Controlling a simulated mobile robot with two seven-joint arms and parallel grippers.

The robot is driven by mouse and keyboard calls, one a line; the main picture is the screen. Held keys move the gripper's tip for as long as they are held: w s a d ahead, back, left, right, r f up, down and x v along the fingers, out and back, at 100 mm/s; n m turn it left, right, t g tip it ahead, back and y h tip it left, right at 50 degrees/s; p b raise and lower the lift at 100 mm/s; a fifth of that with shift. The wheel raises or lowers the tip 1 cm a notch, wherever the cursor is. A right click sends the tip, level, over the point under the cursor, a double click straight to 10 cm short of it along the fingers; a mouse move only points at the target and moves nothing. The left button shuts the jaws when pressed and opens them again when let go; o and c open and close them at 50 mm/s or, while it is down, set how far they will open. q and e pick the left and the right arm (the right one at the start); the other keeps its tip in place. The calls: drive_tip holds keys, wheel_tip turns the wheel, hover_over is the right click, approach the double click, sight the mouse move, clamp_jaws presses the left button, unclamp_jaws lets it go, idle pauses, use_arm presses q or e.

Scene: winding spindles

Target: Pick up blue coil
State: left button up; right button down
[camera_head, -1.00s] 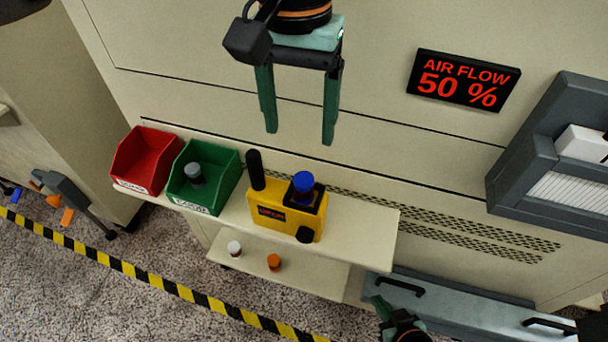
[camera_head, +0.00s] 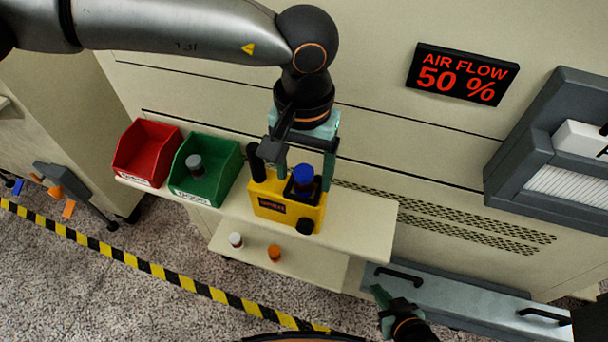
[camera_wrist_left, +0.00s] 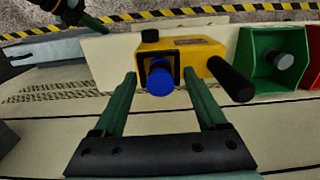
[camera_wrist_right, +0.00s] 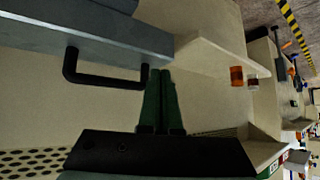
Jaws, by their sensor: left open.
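The blue coil (camera_head: 304,178) sits upright in the dark socket of a yellow winding machine (camera_head: 270,205) on the upper shelf. My left gripper (camera_head: 302,172) is open above the machine, pointing down, with its fingers on either side of the coil. In the left wrist view the blue coil (camera_wrist_left: 160,83) lies between the two spread fingertips (camera_wrist_left: 160,76), with gaps on both sides. I cannot tell how deep the fingertips reach beside it. My right gripper (camera_head: 381,294) is low at the right, apart from the shelf. In the right wrist view its fingers (camera_wrist_right: 160,73) are together and empty.
A red bin (camera_head: 146,153) and a green bin (camera_head: 205,171) holding a grey coil (camera_head: 195,163) stand left of the machine. A black post (camera_head: 256,163) rises from the machine's left end. White (camera_head: 236,240) and orange (camera_head: 274,253) coils stand on the lower shelf. The upper shelf's right end is clear.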

use_arm(q)
drive_tip(key=shift+f, duration=0.2)
clamp_jaws()
idle(0.5)
